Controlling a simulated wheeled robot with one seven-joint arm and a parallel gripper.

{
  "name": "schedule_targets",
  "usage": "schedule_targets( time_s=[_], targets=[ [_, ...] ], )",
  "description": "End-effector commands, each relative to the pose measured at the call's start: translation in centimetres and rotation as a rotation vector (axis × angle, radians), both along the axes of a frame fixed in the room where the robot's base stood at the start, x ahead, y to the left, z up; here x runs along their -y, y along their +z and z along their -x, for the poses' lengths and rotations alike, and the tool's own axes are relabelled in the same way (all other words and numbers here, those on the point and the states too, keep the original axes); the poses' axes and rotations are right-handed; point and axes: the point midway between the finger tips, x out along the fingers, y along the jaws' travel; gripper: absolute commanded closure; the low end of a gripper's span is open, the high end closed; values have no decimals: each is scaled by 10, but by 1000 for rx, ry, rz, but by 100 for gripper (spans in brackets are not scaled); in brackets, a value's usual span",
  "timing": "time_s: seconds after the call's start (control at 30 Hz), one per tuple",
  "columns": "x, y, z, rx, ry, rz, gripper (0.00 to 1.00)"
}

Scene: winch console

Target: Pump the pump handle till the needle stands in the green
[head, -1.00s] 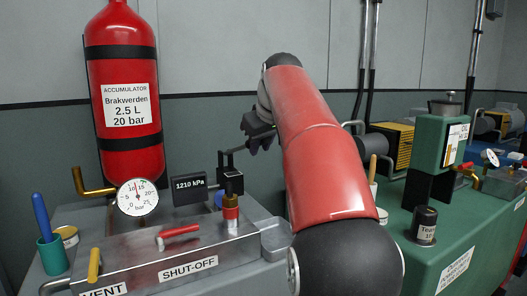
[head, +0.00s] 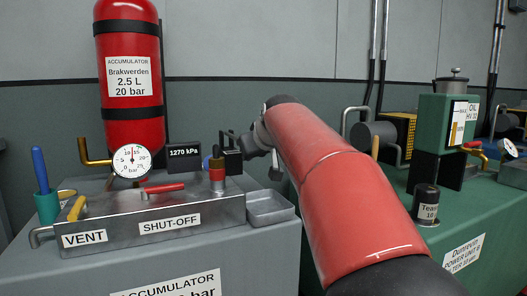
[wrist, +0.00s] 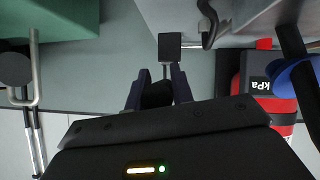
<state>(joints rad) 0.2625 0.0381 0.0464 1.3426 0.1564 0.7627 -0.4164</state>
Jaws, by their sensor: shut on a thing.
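The pump block (head: 232,162) is black and stands beside a red and brass fitting (head: 216,170). My gripper (head: 262,140) is just right of it, partly hidden behind my red arm. In the wrist view my gripper (wrist: 157,90) is shut on the dark grip of the pump handle (wrist: 155,94), with a thin rod and black block beyond it. The round white gauge (head: 132,161) has its needle pointing roughly up, between 10 and 15 bar. The black display (head: 184,152) reads 1270 kPa.
The red accumulator (head: 128,110) stands behind the gauge. A red shut-off lever (head: 163,188) and a yellow vent lever (head: 76,208) sit on the metal manifold (head: 130,217). An empty metal tray (head: 270,208) lies at its right. A green power unit (head: 440,215) is farther right.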

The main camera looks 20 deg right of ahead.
Motion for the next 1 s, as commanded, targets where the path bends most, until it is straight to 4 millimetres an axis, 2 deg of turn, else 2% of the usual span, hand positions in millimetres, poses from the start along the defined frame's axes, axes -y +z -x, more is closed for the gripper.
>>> schedule_targets(
  time_s=[0.27, 0.3, 0.47, 0.77, 1.0],
  targets=[
    [0, 0, 0, -1, 0, 1, 100],
    [0, 0, 0, -1, 0, 1, 74],
    [0, 0, 0, -1, 0, 1, 55],
    [0, 2, 2, 0, -1, 1, 55],
    [-3, 22, 31, 2, 0, 0, 55]
  ],
)
